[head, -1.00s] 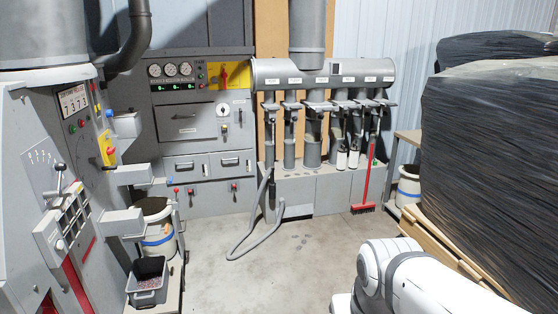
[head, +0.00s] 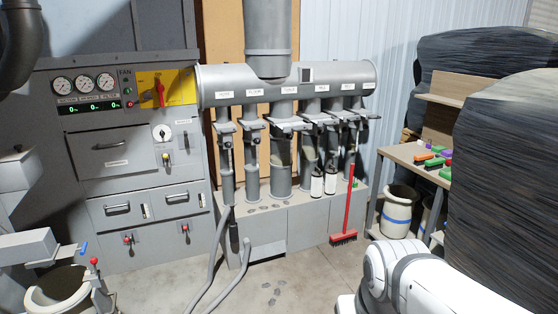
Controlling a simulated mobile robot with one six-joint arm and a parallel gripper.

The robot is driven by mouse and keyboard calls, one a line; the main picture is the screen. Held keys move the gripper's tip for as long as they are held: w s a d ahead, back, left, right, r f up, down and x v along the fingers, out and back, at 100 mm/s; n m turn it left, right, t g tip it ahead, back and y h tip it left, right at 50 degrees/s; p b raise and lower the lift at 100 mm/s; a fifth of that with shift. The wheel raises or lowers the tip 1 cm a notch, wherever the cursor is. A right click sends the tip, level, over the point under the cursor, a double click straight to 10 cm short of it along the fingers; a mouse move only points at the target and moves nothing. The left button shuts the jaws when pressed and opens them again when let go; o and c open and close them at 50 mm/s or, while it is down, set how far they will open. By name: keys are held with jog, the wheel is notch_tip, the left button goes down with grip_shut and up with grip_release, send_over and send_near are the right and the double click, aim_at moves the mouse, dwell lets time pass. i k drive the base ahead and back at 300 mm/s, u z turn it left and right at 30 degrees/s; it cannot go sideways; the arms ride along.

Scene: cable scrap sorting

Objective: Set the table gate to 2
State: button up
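A grey duct manifold (head: 300,80) runs across the back wall with a row of small white labels. Several gates hang beneath it, each with a lever and a pipe below. Two of them are the far left gate (head: 224,128) and the third gate from the left (head: 285,121). The label lettering is too small to tell which gate is the table gate, and I cannot read any gate setting. My gripper is not in view; only a white part of my arm shows at the lower right.
A grey control cabinet (head: 130,155) with gauges stands at left. A hose (head: 215,265) lies on the floor before the manifold. A red broom (head: 347,205) leans at its right. A bench (head: 405,154) with coloured items and black-wrapped stacks (head: 510,180) stand right.

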aim_at(299, 126)
jog(key=u, duration=0.1)
jog(key=i, duration=1.65)
jog(key=u, duration=0.35)
jog(key=i, duration=1.6)
jog(key=u, duration=0.1)
